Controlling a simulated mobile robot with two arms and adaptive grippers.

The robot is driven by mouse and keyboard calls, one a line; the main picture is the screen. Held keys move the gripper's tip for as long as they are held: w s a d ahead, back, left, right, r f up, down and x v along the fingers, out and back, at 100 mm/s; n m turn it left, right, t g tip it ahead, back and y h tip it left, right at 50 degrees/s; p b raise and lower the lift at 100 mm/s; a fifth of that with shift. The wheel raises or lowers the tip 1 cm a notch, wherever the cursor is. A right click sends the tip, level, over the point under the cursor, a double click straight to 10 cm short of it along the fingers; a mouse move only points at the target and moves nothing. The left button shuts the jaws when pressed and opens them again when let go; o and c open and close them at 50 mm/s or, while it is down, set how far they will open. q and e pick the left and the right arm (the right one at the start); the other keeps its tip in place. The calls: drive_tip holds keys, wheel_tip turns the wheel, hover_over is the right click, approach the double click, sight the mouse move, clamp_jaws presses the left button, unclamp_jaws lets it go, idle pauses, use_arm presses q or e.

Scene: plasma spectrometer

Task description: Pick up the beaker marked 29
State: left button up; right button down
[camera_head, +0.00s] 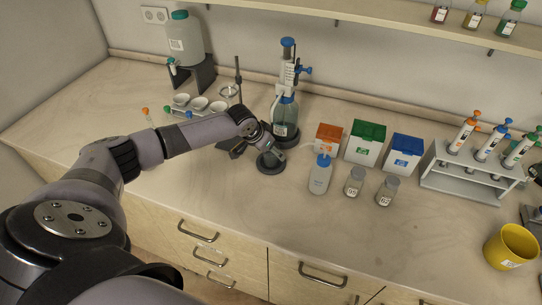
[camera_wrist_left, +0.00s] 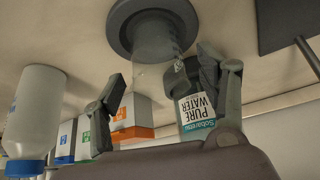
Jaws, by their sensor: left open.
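A clear glass beaker (camera_head: 268,161) stands on a dark round base (camera_head: 272,168) near the middle of the counter. The left wrist view shows the beaker (camera_wrist_left: 157,47) faintly, with the dark base (camera_wrist_left: 122,22) at the top of that picture. No number 29 is legible on it. My left gripper (camera_head: 268,143) is open at the beaker and partly covers it in the head view. In the left wrist view its fingers (camera_wrist_left: 162,88) are apart, and the beaker shows between and beyond them. I cannot tell whether they touch it. My right gripper is not in view.
A dispenser bottle (camera_head: 285,115) labelled pure water stands close behind my left gripper. A retort stand (camera_head: 238,78) is to its left. A white wash bottle (camera_head: 320,178), two small jars (camera_head: 354,182) and coloured-lid boxes (camera_head: 365,146) stand to the right. The front counter is clear.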

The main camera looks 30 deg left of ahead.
use_arm(q)
drive_tip(key=shift+w+f, duration=0.15)
drive_tip(key=shift+f, duration=0.15)
drive_tip(key=c, duration=1.3)
drive_tip(key=shift+r, duration=0.1)
